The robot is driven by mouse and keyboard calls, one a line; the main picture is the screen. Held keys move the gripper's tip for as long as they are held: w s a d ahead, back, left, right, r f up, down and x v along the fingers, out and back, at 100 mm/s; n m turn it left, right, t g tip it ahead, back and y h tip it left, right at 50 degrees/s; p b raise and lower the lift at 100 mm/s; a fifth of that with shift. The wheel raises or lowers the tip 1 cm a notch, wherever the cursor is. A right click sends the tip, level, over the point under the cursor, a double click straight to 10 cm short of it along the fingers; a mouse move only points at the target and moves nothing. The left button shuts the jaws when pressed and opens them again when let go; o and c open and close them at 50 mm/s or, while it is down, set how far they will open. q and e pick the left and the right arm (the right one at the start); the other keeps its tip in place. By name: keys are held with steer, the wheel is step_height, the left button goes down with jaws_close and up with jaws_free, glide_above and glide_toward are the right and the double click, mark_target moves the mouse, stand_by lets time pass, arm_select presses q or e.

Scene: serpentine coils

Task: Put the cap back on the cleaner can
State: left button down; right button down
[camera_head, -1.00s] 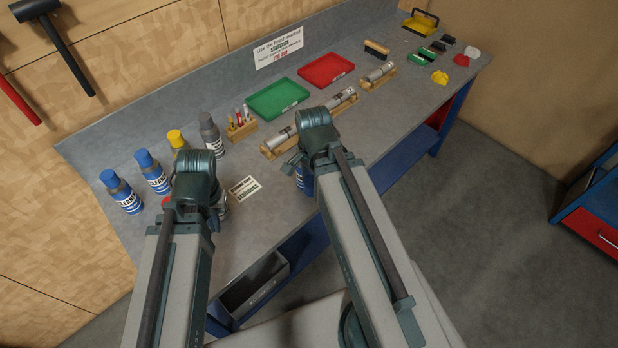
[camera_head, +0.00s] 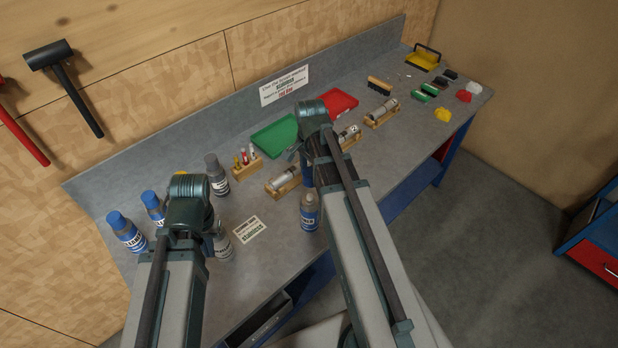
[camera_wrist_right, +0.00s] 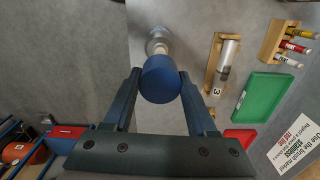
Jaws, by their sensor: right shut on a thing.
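The capless cleaner can (camera_head: 309,213) stands upright near the bench's front edge, with a dark blue body and grey top. In the right wrist view, its pale nozzle and rounded top (camera_wrist_right: 157,46) show just beyond the blue cap (camera_wrist_right: 161,80). My right gripper (camera_wrist_right: 160,88) is shut on this cap, one finger on each side. The cap is above the can, apart from it. In the head view my right arm's end (camera_head: 313,120) hides most of the grip. My left gripper (camera_head: 214,228) is mostly hidden behind its own wrist, near a grey can (camera_head: 223,246).
Blue-capped cans (camera_head: 126,231) and a dark grey can (camera_head: 217,174) stand at the left. A wooden rack (camera_head: 284,183) with a metal cylinder lies behind the capless can. A green tray (camera_head: 274,137) and a red tray (camera_head: 340,102) lie farther back.

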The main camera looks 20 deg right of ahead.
mark_target(310, 195)
steer(key=shift+s+f, duration=0.1)
steer(key=shift+f, duration=0.05)
steer(key=shift+f+b, duration=0.9)
steer(key=shift+b, duration=0.05)
steer(key=shift+f+b, duration=1.05)
steer(key=shift+b, duration=0.05)
steer(key=shift+f, duration=0.2)
steer(key=shift+f+b, duration=0.9)
steer(key=shift+b, duration=0.2)
steer(key=shift+f, duration=0.15)
steer(key=shift+f+b, duration=0.65)
steer(key=shift+b, duration=0.15)
steer(key=shift+f+b, duration=0.85)
stand_by(0.5)
